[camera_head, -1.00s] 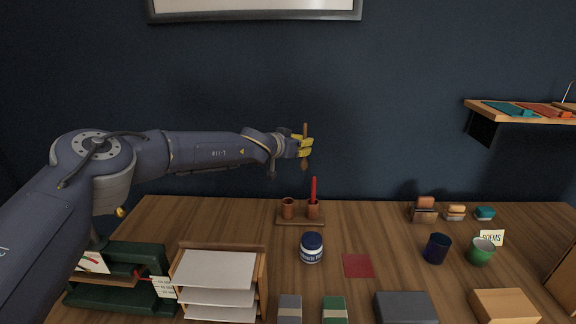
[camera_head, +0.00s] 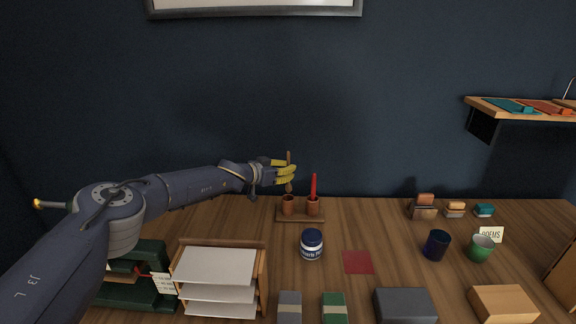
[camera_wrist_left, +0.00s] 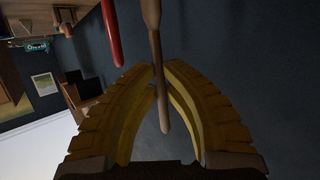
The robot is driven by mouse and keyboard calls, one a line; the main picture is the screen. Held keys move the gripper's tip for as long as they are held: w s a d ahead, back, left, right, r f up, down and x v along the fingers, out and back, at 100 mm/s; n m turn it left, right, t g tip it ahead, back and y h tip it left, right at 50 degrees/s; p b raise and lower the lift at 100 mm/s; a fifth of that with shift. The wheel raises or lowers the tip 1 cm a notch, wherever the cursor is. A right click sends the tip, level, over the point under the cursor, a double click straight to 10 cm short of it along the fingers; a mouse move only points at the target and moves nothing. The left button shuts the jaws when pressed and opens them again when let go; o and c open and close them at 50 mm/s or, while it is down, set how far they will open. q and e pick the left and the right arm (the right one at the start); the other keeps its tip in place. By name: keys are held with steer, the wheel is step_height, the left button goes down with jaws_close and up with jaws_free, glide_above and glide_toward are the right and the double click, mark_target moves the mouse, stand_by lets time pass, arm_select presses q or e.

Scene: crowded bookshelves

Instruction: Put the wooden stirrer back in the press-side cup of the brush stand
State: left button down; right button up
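The wooden stirrer (camera_head: 289,160) is held upright by my left gripper (camera_head: 287,173), its yellow fingers shut around it. Its lower end is just above the left cup (camera_head: 289,204) of the brush stand (camera_head: 301,219); whether it touches the rim I cannot tell. The right cup (camera_head: 313,206) holds a red brush-like stick (camera_head: 313,186). In the left wrist view the stirrer (camera_wrist_left: 157,60) runs between the yellow fingers (camera_wrist_left: 160,92), with the red stick (camera_wrist_left: 111,35) beside it. My right gripper is not in view.
A dark blue labelled jar (camera_head: 312,244) stands in front of the stand, with a red square (camera_head: 358,262) to its right. A paper tray rack (camera_head: 219,278) is at front left. A dark blue cup (camera_head: 437,245) and green cup (camera_head: 481,248) stand right. The wall is close behind.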

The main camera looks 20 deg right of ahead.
mark_target(287, 190)
arm_select(q)
steer(key=shift+f, duration=3.7)
steer(key=shift+f, duration=0.6)
